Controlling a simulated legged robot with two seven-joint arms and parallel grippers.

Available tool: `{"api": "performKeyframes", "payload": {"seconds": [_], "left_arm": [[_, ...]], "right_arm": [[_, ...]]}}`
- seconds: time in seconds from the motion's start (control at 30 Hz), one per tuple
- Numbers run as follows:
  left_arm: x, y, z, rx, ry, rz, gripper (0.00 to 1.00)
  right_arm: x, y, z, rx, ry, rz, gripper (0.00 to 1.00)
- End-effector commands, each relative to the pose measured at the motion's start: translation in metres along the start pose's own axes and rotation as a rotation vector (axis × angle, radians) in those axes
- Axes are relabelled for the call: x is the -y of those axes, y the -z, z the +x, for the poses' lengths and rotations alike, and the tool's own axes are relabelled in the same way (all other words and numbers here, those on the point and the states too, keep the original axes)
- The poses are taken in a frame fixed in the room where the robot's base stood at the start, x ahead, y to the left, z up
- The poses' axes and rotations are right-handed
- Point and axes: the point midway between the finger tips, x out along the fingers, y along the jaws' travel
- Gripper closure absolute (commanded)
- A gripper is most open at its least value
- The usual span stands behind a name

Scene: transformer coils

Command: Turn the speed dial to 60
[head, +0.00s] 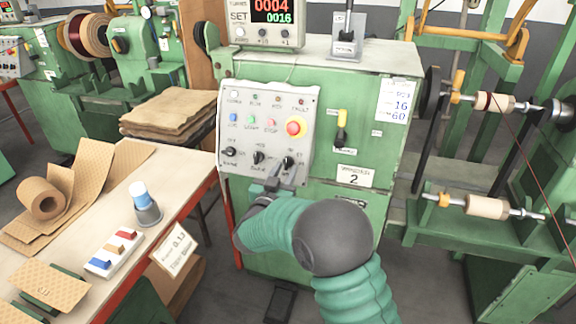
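The control panel (262,118) is a light grey plate on the front of the green winding machine (350,90). Its bottom row has several black knobs. The rightmost knob (289,161), apparently the speed dial, is partly hidden by my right gripper (284,174). The gripper's grey fingers reach up to that knob from below, at or very close to it. Whether they grip it is too small to tell. The dial's scale and setting cannot be read. My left gripper is not in view.
A red emergency button (296,127) sits above the knobs. A display (270,12) stands on top.

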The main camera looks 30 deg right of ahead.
Motion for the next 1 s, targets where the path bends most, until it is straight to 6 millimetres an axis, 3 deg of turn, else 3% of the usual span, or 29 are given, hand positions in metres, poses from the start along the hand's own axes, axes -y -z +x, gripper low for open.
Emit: {"api": "performKeyframes", "payload": {"seconds": [0.2,0.53,0.77,1.0], "left_arm": [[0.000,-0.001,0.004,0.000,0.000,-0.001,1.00],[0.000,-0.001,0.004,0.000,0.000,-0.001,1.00],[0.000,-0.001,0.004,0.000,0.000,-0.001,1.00],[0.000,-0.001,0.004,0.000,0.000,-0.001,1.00]], "right_arm": [[0.006,0.002,0.031,-0.005,0.003,-0.003,0.68],[0.002,0.001,0.041,0.000,0.005,0.000,0.68],[0.003,0.001,0.040,-0.002,0.004,-0.001,0.98],[0.003,0.001,0.040,-0.001,0.004,-0.001,1.00]]}}
